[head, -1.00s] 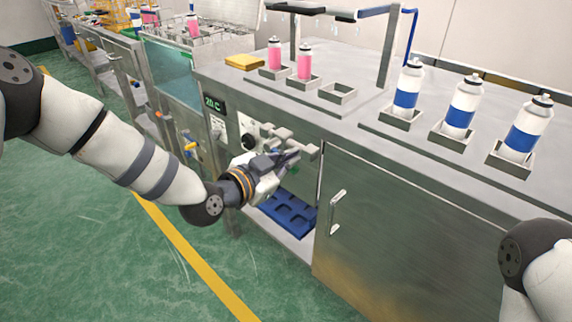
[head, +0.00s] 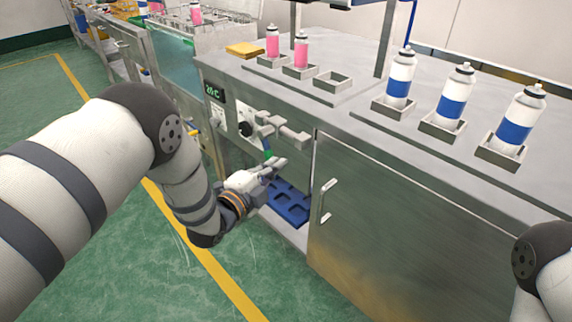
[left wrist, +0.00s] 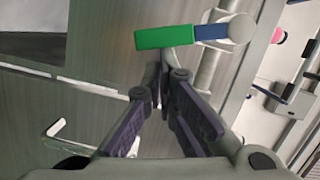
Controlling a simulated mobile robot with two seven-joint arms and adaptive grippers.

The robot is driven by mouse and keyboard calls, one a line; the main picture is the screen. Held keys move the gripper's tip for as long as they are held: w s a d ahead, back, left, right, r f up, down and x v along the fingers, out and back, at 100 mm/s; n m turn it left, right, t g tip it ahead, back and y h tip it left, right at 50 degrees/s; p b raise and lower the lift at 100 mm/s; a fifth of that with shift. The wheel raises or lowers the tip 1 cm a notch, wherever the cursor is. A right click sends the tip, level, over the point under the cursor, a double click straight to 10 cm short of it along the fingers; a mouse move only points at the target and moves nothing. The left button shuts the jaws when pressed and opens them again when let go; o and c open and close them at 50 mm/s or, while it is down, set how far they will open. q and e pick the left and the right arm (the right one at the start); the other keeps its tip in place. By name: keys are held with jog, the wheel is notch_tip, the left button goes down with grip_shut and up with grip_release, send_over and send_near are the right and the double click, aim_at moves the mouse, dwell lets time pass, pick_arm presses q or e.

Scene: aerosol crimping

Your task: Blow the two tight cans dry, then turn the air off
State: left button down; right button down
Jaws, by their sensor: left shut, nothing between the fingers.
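Two pink cans (head: 272,42) (head: 301,50) stand upright in square holders on the metal bench. Three white cans with blue bands (head: 399,78) (head: 456,92) (head: 519,121) stand in holders on the right. Which cans are the tight ones I cannot tell. A valve lever with a green end and blue part (left wrist: 165,37) shows in the left wrist view; its green end peeks out in the head view (head: 267,152). My left gripper (head: 282,166) is shut and empty, just below the lever and apparently apart from it. My right gripper is out of view.
A blue tray (head: 288,202) lies in the open bay below. A cabinet door with a handle (head: 327,200) is on the right. One holder (head: 332,81) is empty.

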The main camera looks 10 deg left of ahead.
pick_arm(q)
jog(key=shift+w+a+f+m+t+b, duration=0.3)
jog(key=shift+a+f+m, duration=0.15)
jog(key=shift+m, duration=0.35)
jog(key=shift+w+a+f+m+t+b, duration=0.25)
jog(key=shift+a+m, duration=0.25)
jog(key=shift+m, duration=0.3)
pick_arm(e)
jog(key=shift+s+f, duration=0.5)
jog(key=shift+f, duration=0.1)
pick_arm(q)
jog(key=shift+f, duration=0.1)
